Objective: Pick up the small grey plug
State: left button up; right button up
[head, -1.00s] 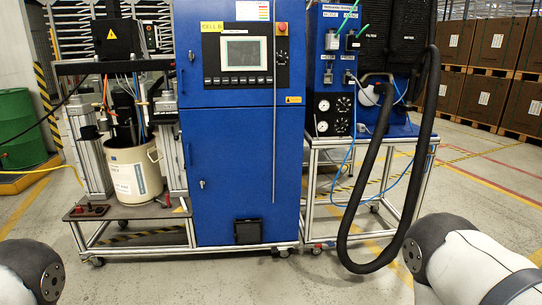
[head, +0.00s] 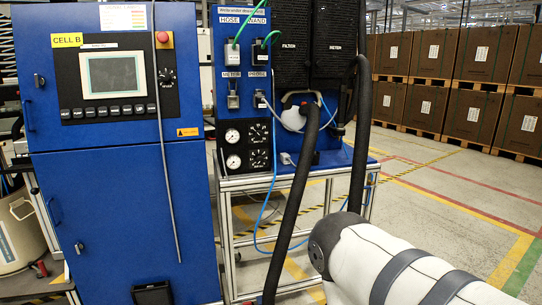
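I cannot pick out the small grey plug with certainty. A small light grey piece (head: 287,158) shows near the front edge of the blue-topped cart, right of the gauges, but it is too small to identify. Neither of my grippers is in view. Only a white and dark link of my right arm shows at the lower right.
A blue CELL B cabinet (head: 115,205) with a screen fills the left. Black hoses (head: 292,205) hang in front of the metal-framed cart (head: 300,183). A cream drum (head: 18,235) stands far left. Brown boxes (head: 475,65) stand on pallets behind. Floor at right is clear.

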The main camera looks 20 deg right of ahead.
aim_at(283, 156)
jog(key=i+l+u, duration=0.1)
jog(key=l, duration=0.3)
jog(key=i+l+u, duration=0.1)
jog(key=l, duration=0.25)
jog(key=i+l+u, duration=0.1)
jog(key=i+l, duration=0.15)
jog(key=l, duration=0.2)
jog(key=i+l+u, duration=0.1)
jog(key=l, duration=0.3)
